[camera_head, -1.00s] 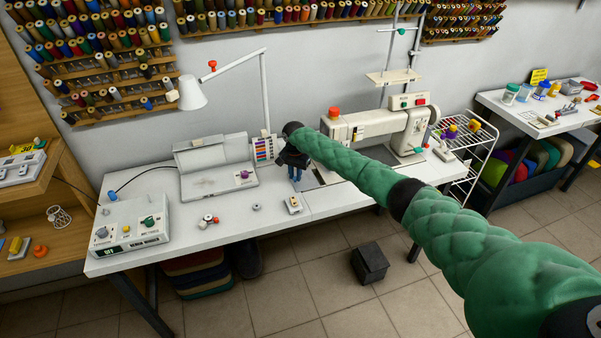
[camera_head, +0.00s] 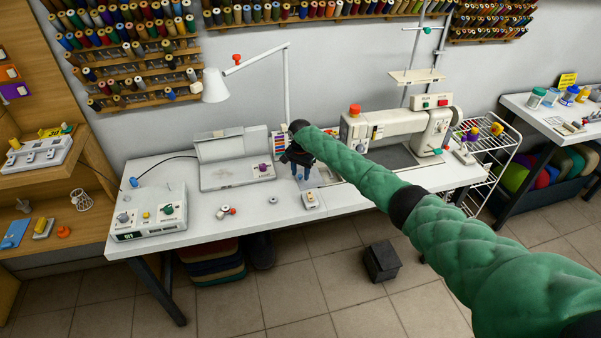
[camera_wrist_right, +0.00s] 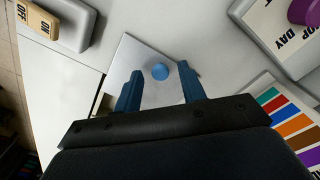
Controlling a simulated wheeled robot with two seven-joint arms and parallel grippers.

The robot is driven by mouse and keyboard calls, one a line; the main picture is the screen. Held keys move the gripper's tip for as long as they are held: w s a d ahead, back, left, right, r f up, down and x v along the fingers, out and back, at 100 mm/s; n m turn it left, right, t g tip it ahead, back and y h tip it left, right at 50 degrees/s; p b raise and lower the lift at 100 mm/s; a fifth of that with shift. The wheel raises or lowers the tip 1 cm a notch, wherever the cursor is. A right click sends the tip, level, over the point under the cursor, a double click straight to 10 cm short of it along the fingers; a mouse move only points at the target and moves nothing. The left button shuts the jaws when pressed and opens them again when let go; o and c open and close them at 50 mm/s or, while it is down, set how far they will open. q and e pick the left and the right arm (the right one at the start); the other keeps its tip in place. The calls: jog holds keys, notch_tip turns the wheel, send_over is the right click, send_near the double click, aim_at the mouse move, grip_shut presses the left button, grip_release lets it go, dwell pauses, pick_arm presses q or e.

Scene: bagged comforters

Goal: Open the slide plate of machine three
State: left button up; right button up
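A flat grey metal plate (camera_wrist_right: 132,57) with a round blue knob (camera_wrist_right: 160,72) lies in the white table top in the right wrist view. I take it for the slide plate. In the head view a part of the plate (camera_head: 318,179) shows beside my right gripper (camera_head: 303,172), which hides the knob. In the right wrist view my right gripper (camera_wrist_right: 161,70) is open, its two blue fingers apart with the knob between them. I cannot tell whether they touch it. A sewing machine (camera_head: 385,128) stands right of the gripper. My left gripper is not in view.
A small on/off switch box (camera_head: 310,200) sits at the table's front edge. A grey box with a raised lid (camera_head: 237,165) and a purple knob is left of the gripper. A control box (camera_head: 148,211) stands at the table's left end. A lamp (camera_head: 216,86) rises behind.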

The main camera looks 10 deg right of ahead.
aim_at(300, 175)
jog(key=shift+r, duration=0.25)
notch_tip(300, 175, up, 6)
jog(key=shift+f+b, duration=0.1)
jog(key=shift+b, duration=1.05)
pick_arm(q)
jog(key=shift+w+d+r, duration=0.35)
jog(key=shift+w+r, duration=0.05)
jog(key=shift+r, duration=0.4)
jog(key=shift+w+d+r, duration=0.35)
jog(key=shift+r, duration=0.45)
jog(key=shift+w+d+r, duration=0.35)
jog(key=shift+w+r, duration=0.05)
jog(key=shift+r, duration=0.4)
pick_arm(e)
jog(key=shift+r, duration=0.75)
